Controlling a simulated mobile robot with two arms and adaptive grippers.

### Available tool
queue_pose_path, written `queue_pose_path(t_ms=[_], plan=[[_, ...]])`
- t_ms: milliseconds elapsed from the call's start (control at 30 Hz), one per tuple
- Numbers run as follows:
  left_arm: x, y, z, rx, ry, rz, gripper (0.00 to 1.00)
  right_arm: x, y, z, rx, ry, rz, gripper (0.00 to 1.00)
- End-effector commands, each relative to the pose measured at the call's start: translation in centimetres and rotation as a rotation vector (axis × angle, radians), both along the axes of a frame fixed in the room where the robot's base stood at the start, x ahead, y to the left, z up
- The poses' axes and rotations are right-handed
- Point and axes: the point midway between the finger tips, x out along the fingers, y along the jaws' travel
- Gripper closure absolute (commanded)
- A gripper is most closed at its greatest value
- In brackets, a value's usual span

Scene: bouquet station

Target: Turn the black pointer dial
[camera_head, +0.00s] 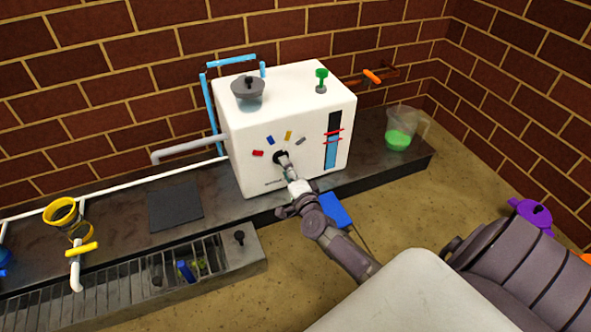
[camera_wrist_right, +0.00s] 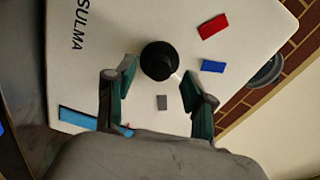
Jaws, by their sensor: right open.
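The black pointer dial (camera_head: 279,158) is on the front of a white box machine (camera_head: 245,120). Red, blue, yellow and grey marks arc above it. In the right wrist view the round black dial (camera_wrist_right: 159,60) has a small pale line at its lower right edge. My right gripper (camera_head: 287,166) is at the dial and partly covers it. In the right wrist view its open fingers (camera_wrist_right: 159,74) are on either side of the dial's lower part; I cannot tell whether they touch it. The yellow mark is not visible there. My left gripper is not in view.
A grey lidded pot (camera_head: 248,88) and a green knob (camera_head: 321,76) are on top of the machine. A beaker of green liquid (camera_head: 399,140) stands on the counter at right. A divided tray (camera_head: 215,250) and yellow rings (camera_head: 62,212) are at lower left.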

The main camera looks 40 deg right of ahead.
Motion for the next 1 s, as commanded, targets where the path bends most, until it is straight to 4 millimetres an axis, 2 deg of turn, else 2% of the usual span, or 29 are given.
queue_pose_path(t_ms=[200, 400, 600, 1000], plan=[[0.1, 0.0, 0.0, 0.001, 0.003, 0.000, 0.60, -4.8, 1.1, -0.1, 0.001, 0.003, -0.001, 0.46], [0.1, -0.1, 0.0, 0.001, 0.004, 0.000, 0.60, -7.9, 1.8, 0.0, 0.000, 0.000, -0.002, 0.46], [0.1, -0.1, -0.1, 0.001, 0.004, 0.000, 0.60, -9.1, 2.1, 0.1, -0.002, -0.002, -0.002, 0.46], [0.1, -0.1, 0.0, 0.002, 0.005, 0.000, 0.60, -9.1, 2.1, 0.1, -0.001, -0.002, -0.002, 0.46]])
